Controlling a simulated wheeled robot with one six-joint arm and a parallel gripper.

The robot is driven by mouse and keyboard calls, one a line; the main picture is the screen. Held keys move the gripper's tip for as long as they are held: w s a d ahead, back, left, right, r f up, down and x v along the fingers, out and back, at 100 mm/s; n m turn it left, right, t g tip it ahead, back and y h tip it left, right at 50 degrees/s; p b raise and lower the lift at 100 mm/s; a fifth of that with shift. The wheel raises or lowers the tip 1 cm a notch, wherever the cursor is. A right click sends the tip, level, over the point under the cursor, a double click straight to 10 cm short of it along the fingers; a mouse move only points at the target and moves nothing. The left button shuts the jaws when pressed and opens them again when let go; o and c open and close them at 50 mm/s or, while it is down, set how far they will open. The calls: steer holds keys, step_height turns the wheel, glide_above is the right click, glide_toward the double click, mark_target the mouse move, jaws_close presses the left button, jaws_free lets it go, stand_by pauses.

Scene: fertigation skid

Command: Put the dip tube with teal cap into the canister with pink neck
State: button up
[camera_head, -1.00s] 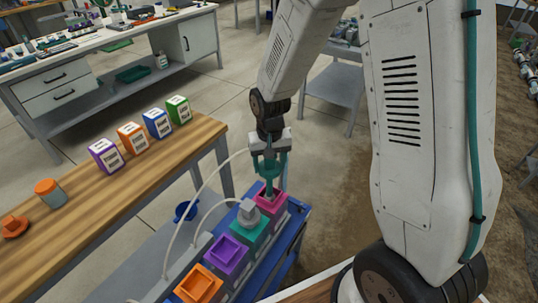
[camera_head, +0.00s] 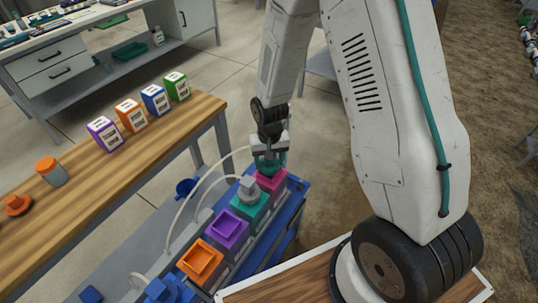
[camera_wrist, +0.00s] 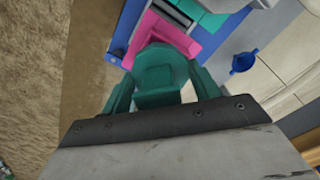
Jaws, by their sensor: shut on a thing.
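My gripper (camera_head: 268,158) points down over the canister with pink neck (camera_head: 271,181) at the far end of the canister row. It is shut on the teal cap (camera_head: 267,168) of the dip tube. The cap sits at or just above the pink neck's opening. The tube below it is hidden, seemingly inside the neck. In the wrist view the teal cap (camera_wrist: 160,70) lies between the two teal fingers, with the pink neck (camera_wrist: 150,28) behind it and partly covered. I cannot tell whether the cap touches the neck.
Canisters with teal (camera_head: 244,209), purple (camera_head: 229,230) and orange (camera_head: 201,259) necks stand in the same row on a blue tray. A grey cap (camera_head: 249,187) with a pale hose is on the teal-necked one. A wooden bench (camera_head: 105,190) with small boxes and a jar is left.

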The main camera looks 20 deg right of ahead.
steer(key=shift+f, duration=0.4)
steer(key=o, duration=1.5)
steer(key=shift+r, duration=3.95)
